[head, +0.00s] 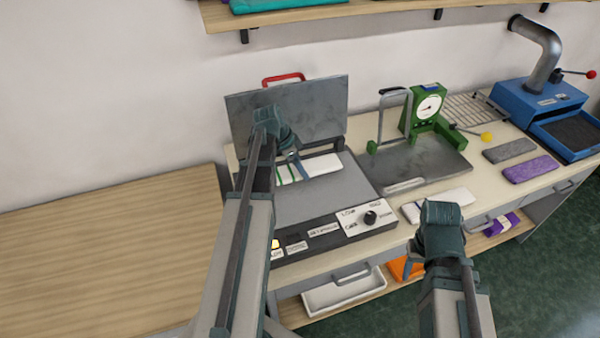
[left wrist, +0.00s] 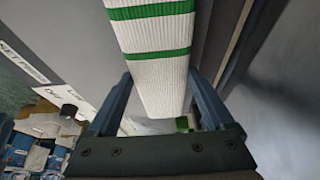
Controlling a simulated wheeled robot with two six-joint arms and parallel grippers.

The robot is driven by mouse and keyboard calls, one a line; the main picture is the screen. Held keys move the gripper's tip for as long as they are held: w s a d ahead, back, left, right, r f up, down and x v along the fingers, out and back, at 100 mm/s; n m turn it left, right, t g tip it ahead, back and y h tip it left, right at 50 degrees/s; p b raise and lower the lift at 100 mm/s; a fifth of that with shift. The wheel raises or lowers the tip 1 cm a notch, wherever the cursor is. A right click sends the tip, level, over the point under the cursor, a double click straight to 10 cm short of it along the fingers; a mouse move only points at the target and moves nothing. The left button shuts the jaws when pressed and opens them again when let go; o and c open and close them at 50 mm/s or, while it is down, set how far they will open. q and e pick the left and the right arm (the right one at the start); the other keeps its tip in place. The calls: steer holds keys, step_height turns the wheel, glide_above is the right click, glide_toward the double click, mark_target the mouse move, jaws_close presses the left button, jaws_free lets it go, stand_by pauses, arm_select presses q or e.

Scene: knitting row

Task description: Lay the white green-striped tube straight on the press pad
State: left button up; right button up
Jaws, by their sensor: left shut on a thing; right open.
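The white tube with green stripes (head: 322,165) is at the back of the grey press pad (head: 325,195), lying crosswise below the raised lid (head: 315,105). My left gripper (head: 291,157) is shut on it. In the left wrist view the ribbed tube (left wrist: 152,60) runs between the two fingers of the left gripper (left wrist: 160,98). I cannot tell whether the tube touches the pad or hangs just above it. My left arm hides its left end in the head view. My right gripper (head: 440,225) is open, over the bench's front edge, away from the tube.
The press control panel (head: 368,218) lines the pad's front. A green scale with a dial (head: 428,105) and a metal plate (head: 420,165) stand to the right. Grey (head: 510,150) and purple (head: 530,168) pieces lie further right. The wooden table (head: 110,260) at left is clear.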

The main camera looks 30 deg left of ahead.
arm_select(q)
steer(key=shift+f, duration=0.6)
arm_select(e)
steer(key=shift+f, duration=0.6)
arm_select(q)
steer(key=shift+f+b, duration=0.25)
steer(key=shift+b, duration=0.05)
steer(key=o, duration=1.1)
steer(key=shift+r, duration=0.15)
steer(key=shift+c, duration=0.2)
arm_select(e)
steer(key=shift+f, duration=0.15)
arm_select(q)
steer(key=shift+r+p, duration=0.55)
steer(key=shift+p, duration=0.15)
steer(key=p+v, duration=1)
steer(key=v, duration=0.1)
steer(key=shift+s, duration=0.15)
arm_select(e)
step_height(320, 180, up, 11)
steer(key=shift+r, duration=0.2)
